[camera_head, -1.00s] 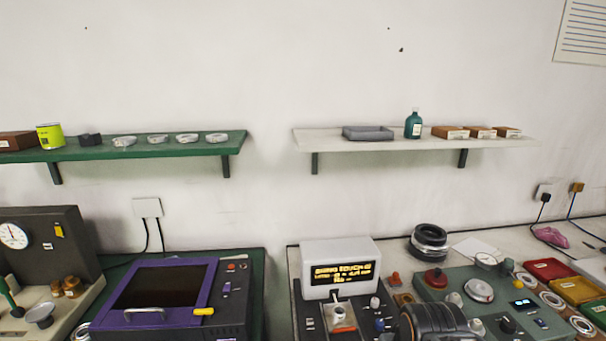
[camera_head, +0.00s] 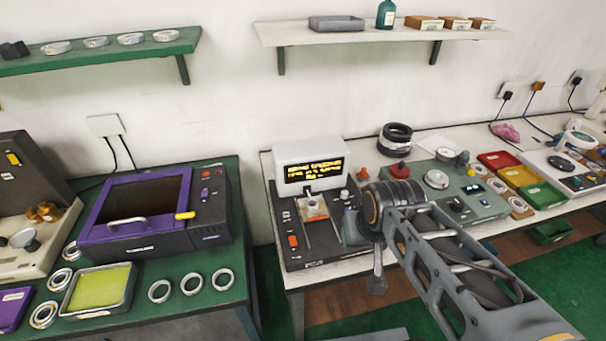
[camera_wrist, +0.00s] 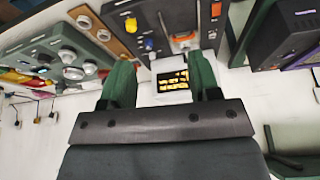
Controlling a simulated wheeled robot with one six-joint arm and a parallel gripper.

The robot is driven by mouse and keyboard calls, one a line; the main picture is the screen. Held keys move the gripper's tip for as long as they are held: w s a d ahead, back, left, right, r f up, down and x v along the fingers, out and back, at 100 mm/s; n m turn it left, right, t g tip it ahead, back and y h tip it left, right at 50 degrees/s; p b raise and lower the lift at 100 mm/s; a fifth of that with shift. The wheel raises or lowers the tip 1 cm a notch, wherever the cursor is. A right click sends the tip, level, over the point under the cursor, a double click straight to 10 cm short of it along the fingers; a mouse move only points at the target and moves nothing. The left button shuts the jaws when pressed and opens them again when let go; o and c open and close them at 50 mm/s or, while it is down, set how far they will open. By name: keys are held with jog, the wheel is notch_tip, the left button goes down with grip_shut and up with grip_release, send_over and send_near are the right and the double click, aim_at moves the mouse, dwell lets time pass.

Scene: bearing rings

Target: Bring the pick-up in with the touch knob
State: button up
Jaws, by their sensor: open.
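The measuring unit (camera_head: 318,252) has a black base and a white display box (camera_head: 292,152) with amber text too small to read surely. A blue knob (camera_wrist: 148,44) shows in the wrist view. My gripper (camera_wrist: 162,66) is open and empty, its green fingers apart over the unit. In the head view my arm hides the unit's right side.
A purple-framed machine (camera_head: 150,212) stands on the green bench at left, with loose rings and a yellow-green tray (camera_head: 100,288) before it. A grey-green control panel (camera_head: 470,195) and coloured trays (camera_head: 520,178) lie to the right. Stacked dark rings (camera_head: 396,138) stand behind. Shelves hang above.

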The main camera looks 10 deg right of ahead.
jog(key=shift+d, duration=0.1)
jog(key=w+d+f+n+g, duration=0.2)
jog(key=w+d+f+n, duration=0.25)
jog(key=w+n, duration=0.4)
jog(key=w+d+f+n+g, duration=0.3)
jog(key=w+d+n, duration=0.2)
jog(key=w+n, duration=0.35)
jog(key=f+n, duration=0.1)
jog(key=f, duration=0.3)
jog(key=f+n+p, duration=0.1)
jog(key=f, duration=0.4)
jog(key=f+n+p, duration=0.1)
jog(key=f+n, duration=0.1)
jog(key=f, duration=0.2)
jog(key=shift+s+a+f, duration=0.15)
jog(key=shift+s+a, duration=0.05)
jog(key=shift+s, duration=0.2)
jog(key=shift+c, duration=0.3)
